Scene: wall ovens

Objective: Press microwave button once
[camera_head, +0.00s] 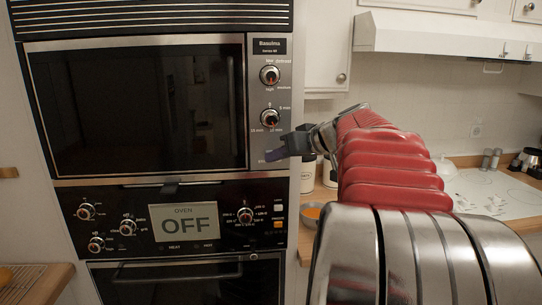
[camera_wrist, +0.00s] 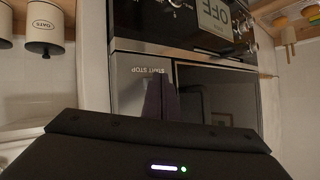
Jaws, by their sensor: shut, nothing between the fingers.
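The microwave (camera_head: 145,105) is built into the upper part of the wall unit, with a dark glass door. Its silver control panel (camera_head: 257,92) on the right carries two knobs. My gripper (camera_head: 275,153) is at the lower part of this panel, fingers shut and empty. In the wrist view, which looks upside down, the fingers (camera_wrist: 160,98) point at the panel beside the START STOP label (camera_wrist: 150,71). The button by that label is hidden behind the fingers. I cannot tell whether the fingertips touch it.
Below the microwave is an oven panel with several knobs and a display (camera_head: 187,222) reading OFF. A worktop with a white hob (camera_head: 490,190) lies at the right under a range hood (camera_head: 440,36). A canister marked OATS (camera_wrist: 45,28) shows in the wrist view.

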